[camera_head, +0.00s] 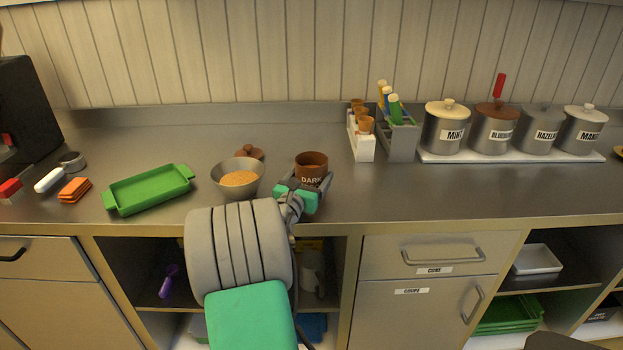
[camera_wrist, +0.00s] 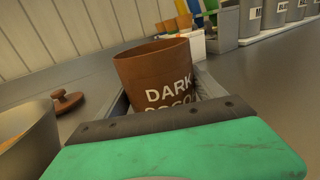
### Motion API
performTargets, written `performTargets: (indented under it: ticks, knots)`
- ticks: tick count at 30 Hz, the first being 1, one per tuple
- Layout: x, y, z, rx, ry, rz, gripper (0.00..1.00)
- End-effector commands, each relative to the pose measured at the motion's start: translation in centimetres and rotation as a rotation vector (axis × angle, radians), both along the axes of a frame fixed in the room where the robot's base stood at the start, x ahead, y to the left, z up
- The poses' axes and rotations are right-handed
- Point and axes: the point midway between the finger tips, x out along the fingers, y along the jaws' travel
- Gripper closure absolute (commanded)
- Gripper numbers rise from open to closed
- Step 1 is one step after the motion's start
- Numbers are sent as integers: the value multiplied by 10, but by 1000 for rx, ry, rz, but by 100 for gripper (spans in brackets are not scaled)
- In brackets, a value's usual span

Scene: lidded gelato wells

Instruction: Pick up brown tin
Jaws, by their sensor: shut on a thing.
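The brown tin (camera_head: 312,161) is an open-topped cylinder with white lettering that reads "DARK" on its side. It is on or just above the steel counter, right of the bowl; I cannot tell whether its base touches. In the wrist view the tin (camera_wrist: 155,72) is upright or slightly tilted in the picture, and its lower part is hidden behind my gripper's green and dark palm. My gripper (camera_head: 316,185) is shut on the tin, with a finger (camera_wrist: 207,80) showing along its right side.
A metal bowl (camera_head: 217,178) of orange-brown grains stands close left of the tin. A brown lid (camera_head: 250,151) lies behind the bowl. A green tray (camera_head: 150,190) is further left. Cone holders (camera_head: 364,148) and lidded wells (camera_head: 445,133) stand to the right. The front right counter is clear.

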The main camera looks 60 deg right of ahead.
Motion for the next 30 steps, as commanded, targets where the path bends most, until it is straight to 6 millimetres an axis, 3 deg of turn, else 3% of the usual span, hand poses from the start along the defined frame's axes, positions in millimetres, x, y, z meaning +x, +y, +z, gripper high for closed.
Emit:
performTargets:
  ticks: [8, 17, 23, 30]
  knots:
    - [0, 0, 0, 0, 0, 0, 64]
    - [0, 0, 5, -1, -1, 0, 64]
    - [0, 0, 34, -4, -4, 0, 64]
    - [11, 51, 96, -5, -5, 7, 64]
